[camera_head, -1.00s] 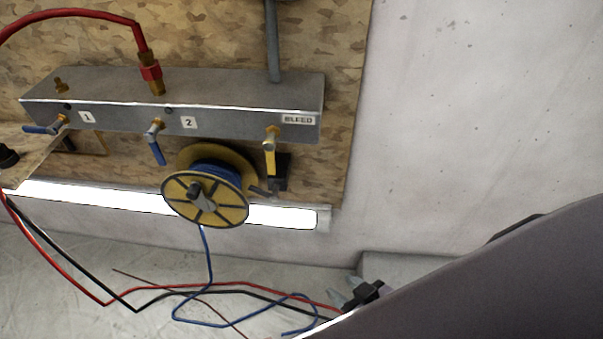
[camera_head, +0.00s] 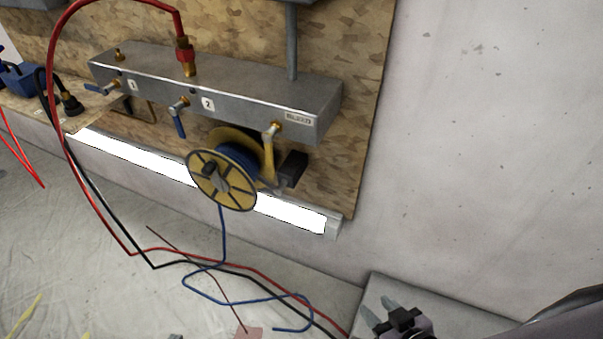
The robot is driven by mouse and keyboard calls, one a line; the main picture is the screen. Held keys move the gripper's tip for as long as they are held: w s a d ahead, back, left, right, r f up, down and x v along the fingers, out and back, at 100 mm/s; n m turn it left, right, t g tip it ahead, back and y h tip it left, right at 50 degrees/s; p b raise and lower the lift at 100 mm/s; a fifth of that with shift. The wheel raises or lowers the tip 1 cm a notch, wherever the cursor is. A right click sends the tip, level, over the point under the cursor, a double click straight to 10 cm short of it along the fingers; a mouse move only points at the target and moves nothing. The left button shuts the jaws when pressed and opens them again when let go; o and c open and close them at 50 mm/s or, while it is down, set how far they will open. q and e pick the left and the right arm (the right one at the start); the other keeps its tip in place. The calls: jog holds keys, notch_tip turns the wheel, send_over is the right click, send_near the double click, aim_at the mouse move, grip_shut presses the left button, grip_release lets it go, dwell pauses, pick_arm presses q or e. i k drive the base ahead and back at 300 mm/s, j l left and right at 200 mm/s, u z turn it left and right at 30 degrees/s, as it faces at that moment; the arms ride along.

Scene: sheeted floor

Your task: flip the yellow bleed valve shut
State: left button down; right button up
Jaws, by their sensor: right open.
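The yellow bleed valve handle (camera_head: 268,158) hangs down from a brass fitting at the right end of the grey manifold (camera_head: 222,97), below the BLEED label (camera_head: 298,118). Its lower end is close to the cable reel and a dark block. My right gripper (camera_head: 376,311) is at the bottom, well below and right of the valve. Its two grey fingers are apart, with nothing seen between them. My left gripper is not in view.
A yellow reel (camera_head: 221,180) of blue cable sits just left of the bleed handle, with a dark block (camera_head: 292,169) to its right. Blue handles 1 (camera_head: 98,90) and 2 (camera_head: 179,127) are farther left. A red hose (camera_head: 72,190) loops across; loose cables lie on the floor.

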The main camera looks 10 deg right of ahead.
aim_at(268, 137)
jog(key=k+l, duration=0.1)
jog(key=l, duration=0.25)
jog(key=k+l, duration=0.15)
jog(key=l, duration=0.2)
jog(key=k+l, duration=0.1)
jog(key=l, duration=0.25)
jog(key=k+l, duration=0.15)
jog(key=l, duration=0.25)
